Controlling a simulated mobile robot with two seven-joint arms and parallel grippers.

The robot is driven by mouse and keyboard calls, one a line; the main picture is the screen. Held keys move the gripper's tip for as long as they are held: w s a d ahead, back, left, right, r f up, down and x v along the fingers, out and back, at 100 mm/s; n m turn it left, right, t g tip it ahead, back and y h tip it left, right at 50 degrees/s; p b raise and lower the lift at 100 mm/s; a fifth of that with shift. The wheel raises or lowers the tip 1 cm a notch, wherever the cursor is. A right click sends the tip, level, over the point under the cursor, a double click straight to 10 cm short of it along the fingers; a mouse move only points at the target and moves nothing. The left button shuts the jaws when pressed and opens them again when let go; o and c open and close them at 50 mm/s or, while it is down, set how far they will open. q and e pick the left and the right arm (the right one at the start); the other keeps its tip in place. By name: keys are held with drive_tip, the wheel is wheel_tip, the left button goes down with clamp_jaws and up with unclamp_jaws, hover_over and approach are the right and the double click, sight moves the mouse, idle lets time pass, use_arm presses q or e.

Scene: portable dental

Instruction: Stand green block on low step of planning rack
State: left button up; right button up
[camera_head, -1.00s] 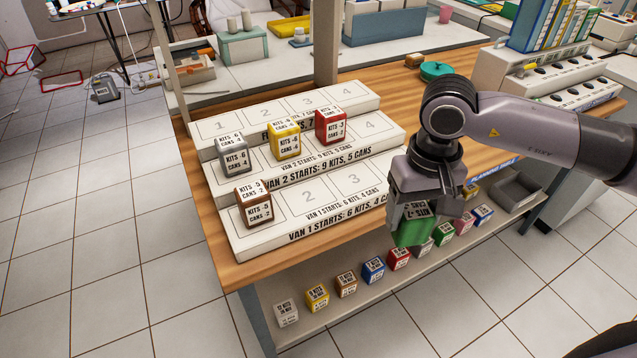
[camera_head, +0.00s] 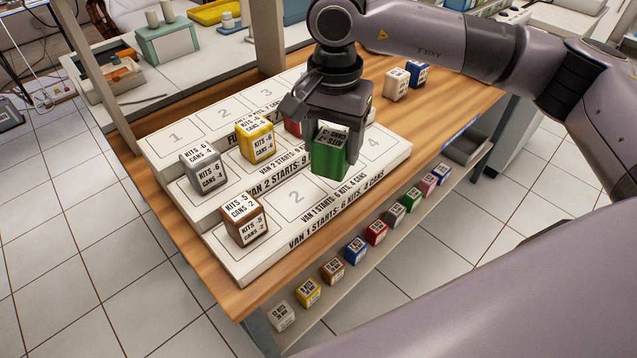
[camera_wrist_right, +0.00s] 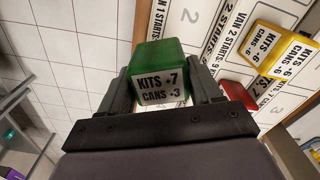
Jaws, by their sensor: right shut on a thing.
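The white stepped planning rack (camera_head: 262,254) stands on the wooden table. The block hangs over the right part of the rack's lower steps, and I cannot tell how far above. On the low step a brown block (camera_head: 243,218) stands at the left end. Slot 2 and the area to its right look clear of blocks. My left gripper is not in view.
On the middle step stand a grey block (camera_head: 204,167), a yellow block (camera_head: 255,139) and a red block (camera_head: 292,126), partly hidden by my gripper. White and blue blocks (camera_head: 397,85) stand on the table at the back right. Several small blocks line the shelf (camera_head: 345,293) below.

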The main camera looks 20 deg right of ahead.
wheel_tip(320, 180, up, 6)
drive_tip(key=w+a+m, duration=0.2)
drive_tip(key=m, duration=0.8)
wheel_tip(320, 180, up, 7)
drive_tip(key=m+b, duration=0.2)
drive_tip(key=m, duration=1)
hover_over(297, 198)
drive_tip(key=shift+m, duration=0.3)
wheel_tip(297, 198, down, 20)
drive_tip(key=shift+r, duration=0.2)
drive_tip(key=shift+f, duration=0.2)
drive_tip(key=o, duration=1.1)
drive_tip(key=shift+r, duration=0.1)
